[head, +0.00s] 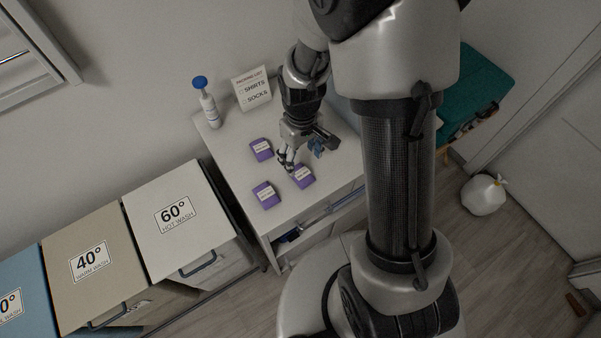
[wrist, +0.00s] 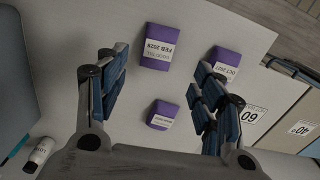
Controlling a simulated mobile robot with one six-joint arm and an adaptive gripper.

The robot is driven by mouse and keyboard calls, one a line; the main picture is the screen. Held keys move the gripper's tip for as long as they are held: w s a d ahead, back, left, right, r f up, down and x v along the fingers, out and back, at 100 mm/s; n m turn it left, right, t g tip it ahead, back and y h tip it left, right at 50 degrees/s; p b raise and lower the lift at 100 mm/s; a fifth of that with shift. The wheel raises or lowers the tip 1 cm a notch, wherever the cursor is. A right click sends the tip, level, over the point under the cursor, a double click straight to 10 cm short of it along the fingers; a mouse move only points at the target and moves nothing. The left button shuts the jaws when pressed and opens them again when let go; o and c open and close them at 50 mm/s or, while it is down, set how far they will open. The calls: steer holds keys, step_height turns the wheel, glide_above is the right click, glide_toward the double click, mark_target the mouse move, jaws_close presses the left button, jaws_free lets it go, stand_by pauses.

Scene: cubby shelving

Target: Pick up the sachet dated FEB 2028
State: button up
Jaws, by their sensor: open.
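The sachet dated FEB 2028 (wrist: 160,45) is purple with a white label. It lies flat on the white tabletop, ahead of my fingers in the wrist view. In the head view it appears to be the right-hand purple sachet (head: 302,176), partly behind my fingers. A second sachet (wrist: 227,63), labelled OCT 2027, lies to its right. A third sachet (wrist: 162,115) lies nearer my wrist; its date is too small to read. My gripper (wrist: 160,78) is open and empty above the table, its fingers on either side of the middle of the view; it also shows in the head view (head: 287,161).
A white bottle with a blue top (head: 206,100) and a packing-list sign (head: 252,88) stand at the table's back. The 60° bin (head: 180,235) and 40° bin (head: 95,275) stand to the left. A teal-topped bench (head: 475,90) is at the right.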

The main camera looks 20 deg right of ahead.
mark_target(301, 172)
steer(key=f+b, duration=0.1)
steer(key=f, duration=0.3)
steer(key=f+b, duration=0.1)
steer(key=f, duration=0.4)
steer(key=shift+w+b, duration=0.2)
steer(key=shift+b, duration=0.15)
steer(key=shift+r, duration=0.1)
steer(key=shift+c, duration=0.2)
steer(key=c, duration=0.9)
steer(key=shift+r, duration=0.1)
